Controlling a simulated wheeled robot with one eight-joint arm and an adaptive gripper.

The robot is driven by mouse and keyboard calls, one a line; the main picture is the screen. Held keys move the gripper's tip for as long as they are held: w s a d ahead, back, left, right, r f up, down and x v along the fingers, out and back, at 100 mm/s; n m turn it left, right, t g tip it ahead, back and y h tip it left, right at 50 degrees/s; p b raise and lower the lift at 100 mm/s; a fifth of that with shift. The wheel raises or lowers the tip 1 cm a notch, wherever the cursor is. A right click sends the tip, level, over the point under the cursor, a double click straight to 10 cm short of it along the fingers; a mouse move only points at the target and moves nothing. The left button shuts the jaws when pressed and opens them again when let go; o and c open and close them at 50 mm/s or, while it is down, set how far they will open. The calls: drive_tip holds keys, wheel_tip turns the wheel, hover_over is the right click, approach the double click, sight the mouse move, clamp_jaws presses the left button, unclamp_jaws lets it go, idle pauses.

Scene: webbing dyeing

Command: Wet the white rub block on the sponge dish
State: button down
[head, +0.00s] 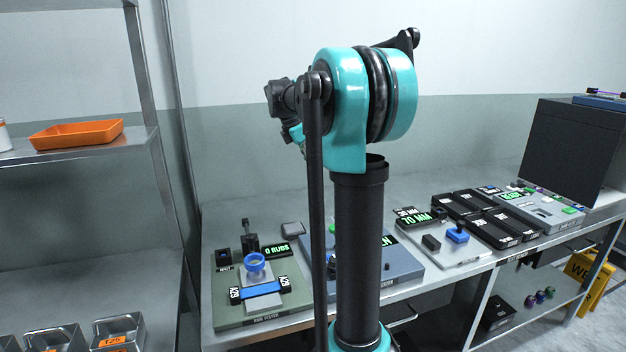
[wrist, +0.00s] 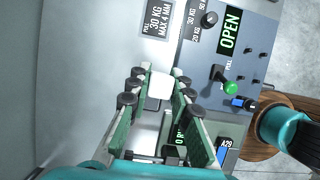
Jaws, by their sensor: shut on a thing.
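My gripper (wrist: 162,90), with green-sided fingers and dark round joints, shows in the wrist view. The white rub block (wrist: 160,82) sits between its fingertips, and the fingers are shut on it. In the head view my own arm hides the gripper and the block. A small grey dish (head: 293,228), which looks like the sponge dish, lies on the table behind the rub tester in the head view. In the wrist view the fingers cover most of what lies below the block, so I cannot tell whether the block touches anything.
The green-based rub tester (head: 230,310) has a blue ring (head: 255,263), a blue strap (head: 260,289) and a "0 RUBS" display (head: 278,249). The pull tester (wrist: 240,65) beside it reads "OPEN" and has a green-knobbed lever (wrist: 230,88). An orange tray (head: 76,134) is on the left shelf.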

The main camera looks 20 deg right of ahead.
drive_tip(key=shift+a+f, duration=1.15)
drive_tip(key=shift+f, duration=1.5)
drive_tip(key=shift+a+f, duration=1.15)
drive_tip(key=shift+f, duration=1.45)
drive_tip(key=shift+a+f, duration=1.15)
drive_tip(key=shift+f, duration=1.5)
drive_tip(key=shift+f, duration=0.55)
wheel_tip(320, 180, up, 7)
drive_tip(key=shift+s, duration=0.1)
